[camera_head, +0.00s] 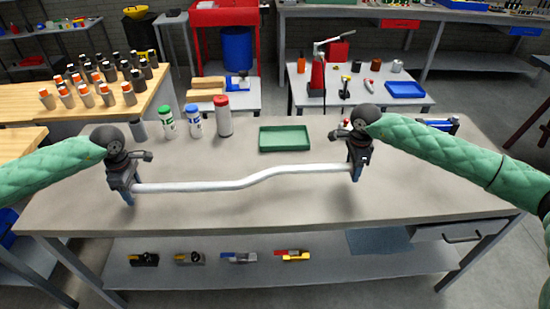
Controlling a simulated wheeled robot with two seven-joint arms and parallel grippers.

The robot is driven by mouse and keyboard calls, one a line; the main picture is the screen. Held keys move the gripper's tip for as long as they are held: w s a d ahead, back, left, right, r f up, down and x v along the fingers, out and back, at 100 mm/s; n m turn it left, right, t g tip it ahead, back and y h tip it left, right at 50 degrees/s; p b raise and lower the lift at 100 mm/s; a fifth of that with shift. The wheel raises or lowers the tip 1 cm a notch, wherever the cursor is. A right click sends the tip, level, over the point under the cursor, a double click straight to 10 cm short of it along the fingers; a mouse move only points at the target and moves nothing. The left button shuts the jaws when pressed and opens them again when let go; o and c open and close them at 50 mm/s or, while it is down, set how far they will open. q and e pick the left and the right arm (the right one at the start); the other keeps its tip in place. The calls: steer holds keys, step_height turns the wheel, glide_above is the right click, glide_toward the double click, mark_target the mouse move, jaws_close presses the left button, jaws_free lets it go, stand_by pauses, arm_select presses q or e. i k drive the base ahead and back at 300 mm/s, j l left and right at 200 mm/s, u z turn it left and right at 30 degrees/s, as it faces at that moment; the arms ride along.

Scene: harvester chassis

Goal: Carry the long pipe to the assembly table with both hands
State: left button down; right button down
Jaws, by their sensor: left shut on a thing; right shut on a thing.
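The long pipe (235,184) is thin and white with a slight bend in its middle. It stretches across between my two grippers, roughly level, over the front part of the grey-topped table (400,197). My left gripper (128,198) is shut on the pipe's left end. My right gripper (357,175) is shut on its right end. The gripper bodies hide the pipe's very ends. I cannot tell exactly how high the pipe is above the tabletop.
A green tray (284,139), a red-capped canister (223,117) and smaller bottles (167,122) stand behind the pipe. A blue item (440,125) lies at the back right. Several tools (239,257) are on the lower shelf. The front tabletop is clear.

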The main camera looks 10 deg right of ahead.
mark_target(400, 180)
steer(key=l, duration=2.75)
